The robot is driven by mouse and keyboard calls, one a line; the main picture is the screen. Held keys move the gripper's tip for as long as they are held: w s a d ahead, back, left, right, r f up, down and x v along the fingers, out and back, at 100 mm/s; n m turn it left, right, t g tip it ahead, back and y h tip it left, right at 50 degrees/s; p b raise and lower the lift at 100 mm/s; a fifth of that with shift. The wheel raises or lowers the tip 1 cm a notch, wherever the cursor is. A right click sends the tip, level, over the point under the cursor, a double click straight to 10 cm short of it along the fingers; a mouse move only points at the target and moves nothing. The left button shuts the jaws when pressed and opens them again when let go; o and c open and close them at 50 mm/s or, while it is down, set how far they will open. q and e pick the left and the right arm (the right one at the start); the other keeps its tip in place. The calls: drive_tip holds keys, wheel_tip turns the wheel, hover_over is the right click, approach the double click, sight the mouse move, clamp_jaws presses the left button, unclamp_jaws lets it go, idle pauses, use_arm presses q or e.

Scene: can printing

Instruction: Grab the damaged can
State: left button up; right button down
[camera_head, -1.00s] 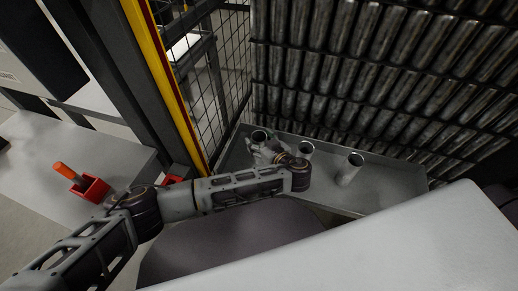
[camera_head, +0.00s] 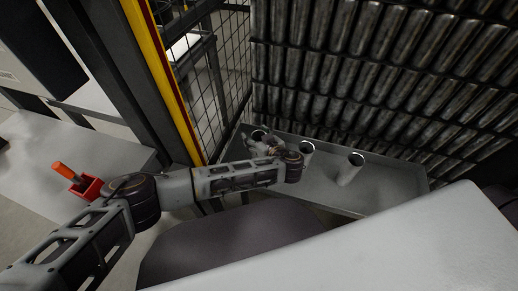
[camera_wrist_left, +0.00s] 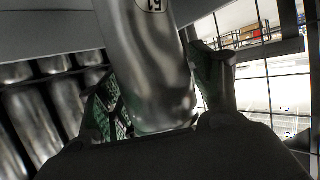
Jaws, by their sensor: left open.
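Three metal cans stand on the grey tray (camera_head: 392,187): a left can (camera_head: 258,134), a middle can (camera_head: 307,149) and a right can (camera_head: 350,169). My left gripper (camera_head: 262,145) is at the left can and partly covers it. In the left wrist view, a shiny can (camera_wrist_left: 150,65) with a round number mark stands between the two fingers of my left gripper (camera_wrist_left: 160,92), which are open around it. I cannot tell for sure from its surface whether this can is damaged. The lower part of the middle can is partly hidden by my wrist. My right gripper is not in view.
Rows of stacked metal cylinders (camera_head: 390,70) rise behind the tray. A wire mesh fence (camera_head: 233,70) and a yellow post (camera_head: 165,80) stand to the left. A white surface (camera_head: 400,245) is in front. A red box (camera_head: 87,188) sits on the left table.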

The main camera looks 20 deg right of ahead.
use_arm(q)
drive_tip(key=shift+x, duration=0.8)
drive_tip(key=c, duration=0.6)
